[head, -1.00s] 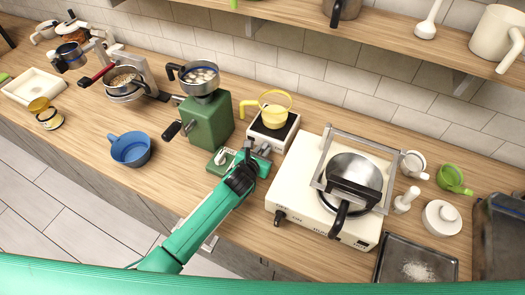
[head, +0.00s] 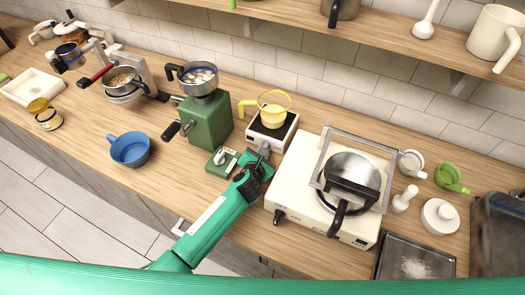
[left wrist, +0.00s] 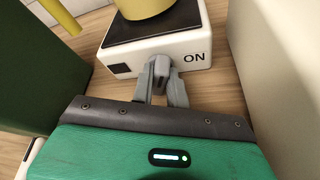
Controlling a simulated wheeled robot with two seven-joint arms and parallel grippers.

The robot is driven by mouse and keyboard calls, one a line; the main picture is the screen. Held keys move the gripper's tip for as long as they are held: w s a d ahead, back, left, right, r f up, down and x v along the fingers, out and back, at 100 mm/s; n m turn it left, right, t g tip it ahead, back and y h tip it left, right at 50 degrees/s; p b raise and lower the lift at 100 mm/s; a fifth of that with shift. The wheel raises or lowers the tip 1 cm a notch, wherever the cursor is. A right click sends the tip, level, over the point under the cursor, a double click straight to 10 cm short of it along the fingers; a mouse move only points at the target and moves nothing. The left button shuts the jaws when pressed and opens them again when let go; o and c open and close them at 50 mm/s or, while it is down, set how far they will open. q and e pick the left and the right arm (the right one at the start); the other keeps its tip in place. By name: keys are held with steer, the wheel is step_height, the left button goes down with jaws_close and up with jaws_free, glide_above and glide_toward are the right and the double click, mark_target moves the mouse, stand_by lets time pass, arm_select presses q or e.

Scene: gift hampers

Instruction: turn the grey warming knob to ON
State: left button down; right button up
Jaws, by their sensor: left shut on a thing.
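The grey warming knob (left wrist: 160,67) is on the front face of the small white warmer (head: 291,129), which also shows in the left wrist view (left wrist: 190,50). The word ON is printed on that face to the right of the knob. The knob stands roughly upright, with a slight lean, not pointing straight at ON. My left gripper (head: 263,152) is at the warmer's front, and in the left wrist view its fingers (left wrist: 161,84) are shut on the knob from both sides. In the head view the knob is hidden by the gripper. My right gripper is out of view.
A yellow pot (head: 273,115) sits on the warmer's black plate. A green grinder (head: 207,122) stands to the left, a small green switch box (head: 221,161) in front of it. A cream stove (head: 293,190) with a pan is close on the right. A blue cup (head: 130,149) stands further left.

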arm_select(q)
steer(key=c, duration=1.4)
jaws_free()
steer(key=shift+r+b, duration=0.55)
steer(key=shift+r, duration=9.45)
